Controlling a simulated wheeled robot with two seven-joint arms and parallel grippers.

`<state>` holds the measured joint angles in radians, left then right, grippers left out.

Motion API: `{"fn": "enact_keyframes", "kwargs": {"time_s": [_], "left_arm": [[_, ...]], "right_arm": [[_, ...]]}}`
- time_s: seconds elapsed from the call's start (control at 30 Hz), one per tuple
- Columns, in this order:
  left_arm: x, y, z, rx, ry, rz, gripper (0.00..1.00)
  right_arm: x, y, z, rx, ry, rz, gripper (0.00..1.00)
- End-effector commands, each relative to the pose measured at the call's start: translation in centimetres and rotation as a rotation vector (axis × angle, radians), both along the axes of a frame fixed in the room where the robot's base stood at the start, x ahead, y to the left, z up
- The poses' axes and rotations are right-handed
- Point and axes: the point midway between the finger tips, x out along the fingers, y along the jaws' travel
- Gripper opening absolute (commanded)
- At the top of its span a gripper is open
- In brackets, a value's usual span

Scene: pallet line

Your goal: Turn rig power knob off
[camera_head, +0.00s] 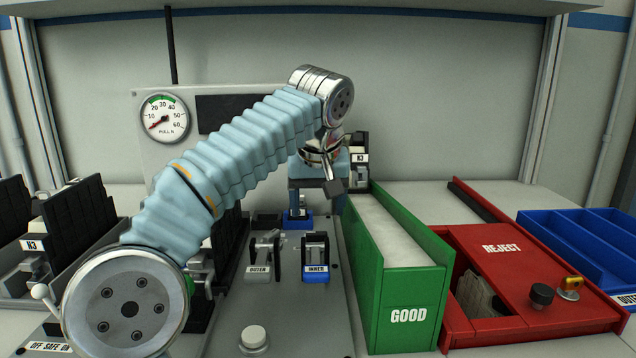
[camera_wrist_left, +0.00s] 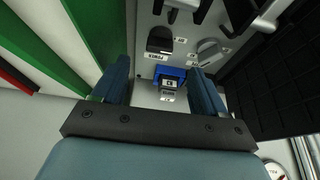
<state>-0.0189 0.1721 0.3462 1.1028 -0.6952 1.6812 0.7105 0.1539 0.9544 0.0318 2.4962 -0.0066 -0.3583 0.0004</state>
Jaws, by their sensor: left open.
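My left gripper (camera_head: 318,203) points down over the back of the grey rig panel (camera_head: 290,330), in front of the gauge board. In the left wrist view the left gripper (camera_wrist_left: 160,68) is open, with its two blue fingers apart and nothing held. A black knob (camera_wrist_left: 160,38) shows just past the gap between the fingertips, apart from them. Its upside-down label seems to read POWER. A grey knob (camera_wrist_left: 209,50) sits beside it, past the right-hand finger. In the head view my arm and gripper hide much of this area, and I cannot make out the knob's setting. My right gripper is not in view.
The green GOOD bin (camera_head: 408,312) stands close to the right of the gripper. The red REJECT box (camera_head: 520,260) lies beyond it. OUTER (camera_head: 258,270) and INNER (camera_head: 315,272) clamps stand nearer on the panel. A pull gauge (camera_head: 164,117) is behind on the left.

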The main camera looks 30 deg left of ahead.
Motion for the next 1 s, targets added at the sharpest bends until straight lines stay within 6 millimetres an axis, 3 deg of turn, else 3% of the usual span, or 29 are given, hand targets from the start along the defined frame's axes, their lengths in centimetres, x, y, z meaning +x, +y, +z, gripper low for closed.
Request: {"fn": "enact_keyframes", "kwargs": {"time_s": [0.1, 0.3, 1.0], "left_arm": [[-0.8, -0.7, 2.5, -0.002, -0.004, -0.002, 0.72], [-1.6, -1.1, 4.8, -0.001, -0.001, -0.002, 0.72], [-1.9, -1.2, 5.3, 0.000, 0.000, 0.001, 0.72]], "right_arm": [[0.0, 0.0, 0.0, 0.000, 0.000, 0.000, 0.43], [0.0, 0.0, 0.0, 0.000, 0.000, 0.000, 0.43], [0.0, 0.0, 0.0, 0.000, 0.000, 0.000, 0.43]]}}
